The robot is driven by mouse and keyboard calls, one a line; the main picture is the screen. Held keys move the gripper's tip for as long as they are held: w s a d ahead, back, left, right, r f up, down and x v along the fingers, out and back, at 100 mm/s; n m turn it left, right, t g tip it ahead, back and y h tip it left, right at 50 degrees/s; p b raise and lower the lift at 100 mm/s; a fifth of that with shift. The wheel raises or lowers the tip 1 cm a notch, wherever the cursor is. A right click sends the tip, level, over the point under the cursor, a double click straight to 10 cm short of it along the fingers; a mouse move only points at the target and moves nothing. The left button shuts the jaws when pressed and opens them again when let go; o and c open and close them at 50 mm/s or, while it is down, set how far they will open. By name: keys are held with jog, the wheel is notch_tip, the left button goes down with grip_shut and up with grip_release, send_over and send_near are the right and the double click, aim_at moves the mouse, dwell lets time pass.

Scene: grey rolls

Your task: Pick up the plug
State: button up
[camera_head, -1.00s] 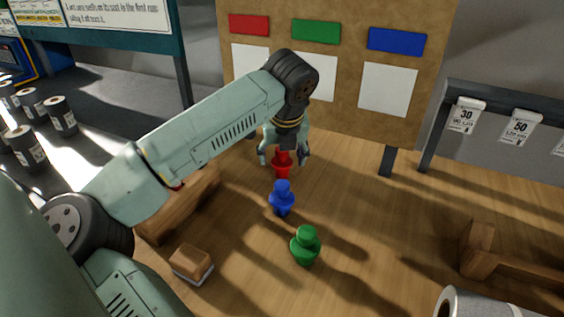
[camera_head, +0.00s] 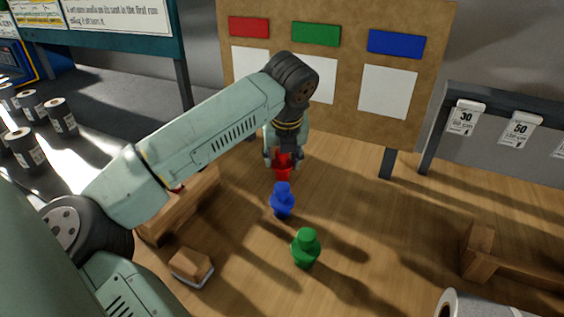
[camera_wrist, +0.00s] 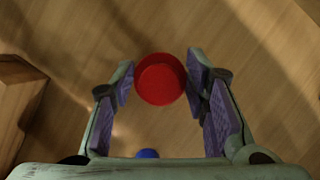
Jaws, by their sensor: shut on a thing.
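A red plug (camera_head: 282,172) stands on the wooden table, farthest back in a row of three plugs. My gripper (camera_head: 283,160) points down at it and is shut on its upper part. In the wrist view the plug's round red top (camera_wrist: 160,79) lies between the purple finger pads, closer to the right one. Only the blue plug's edge (camera_wrist: 148,153) shows in the wrist view.
A board (camera_head: 340,80) with red, green and blue labels stands behind the table. A wooden block (camera_head: 178,208) lies left of the plugs, a brush-like block (camera_head: 191,266) nearer. Another wooden piece (camera_head: 478,250) and a grey roll (camera_head: 470,302) are at right. The table between is mostly clear.

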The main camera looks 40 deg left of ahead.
notch_tip(320, 180, up, 15)
jog(key=p, duration=0.4)
jog(key=shift+f+p, duration=0.15)
jog(key=shift+p, duration=0.25)
